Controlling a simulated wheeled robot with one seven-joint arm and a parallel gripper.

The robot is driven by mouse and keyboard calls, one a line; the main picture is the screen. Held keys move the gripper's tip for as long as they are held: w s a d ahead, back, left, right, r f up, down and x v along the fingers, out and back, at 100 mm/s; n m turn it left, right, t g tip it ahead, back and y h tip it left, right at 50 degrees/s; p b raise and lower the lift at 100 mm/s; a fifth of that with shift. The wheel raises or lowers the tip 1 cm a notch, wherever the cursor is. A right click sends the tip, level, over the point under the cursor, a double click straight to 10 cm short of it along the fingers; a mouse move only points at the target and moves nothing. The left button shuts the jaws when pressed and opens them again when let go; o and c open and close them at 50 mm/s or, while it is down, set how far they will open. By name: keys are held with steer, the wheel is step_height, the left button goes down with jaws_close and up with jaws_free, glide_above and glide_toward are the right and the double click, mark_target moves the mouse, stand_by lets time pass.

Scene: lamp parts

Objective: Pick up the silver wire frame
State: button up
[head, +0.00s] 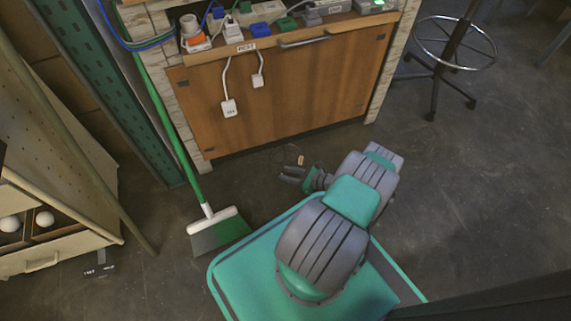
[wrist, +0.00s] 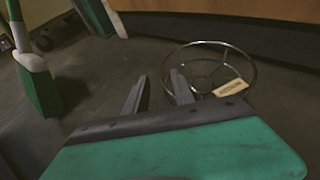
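The silver wire frame (wrist: 249,64) lies on the dark floor in the wrist view, close to the base of the wooden cabinet. It is a round thin-wire ring with spokes, and a small cream tag (wrist: 231,88) is on its near side. In the head view it shows only faintly, with the tag (head: 300,160) just beyond my gripper (head: 291,177). In the wrist view my gripper (wrist: 157,85) is open, its two dark fingers apart with nothing between them. The right finger points toward the frame's left side; the frame is ahead and to the right. I cannot tell whether they touch.
The wooden cabinet (head: 290,95) stands behind the frame. A green and white broom (head: 217,231) stands to the left, also in the wrist view (wrist: 35,80). A wheeled stool (head: 452,70) is at upper right. The floor at right (head: 480,190) is clear.

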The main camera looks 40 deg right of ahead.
steer(key=b+x, duration=0.1)
steer(key=x, duration=0.3)
steer(key=shift+w+a+f, duration=0.1)
steer(key=shift+w+f, duration=0.05)
steer(key=shift+f, duration=0.05)
steer(key=shift+c, duration=0.2)
jaws_close()
stand_by(0.9)
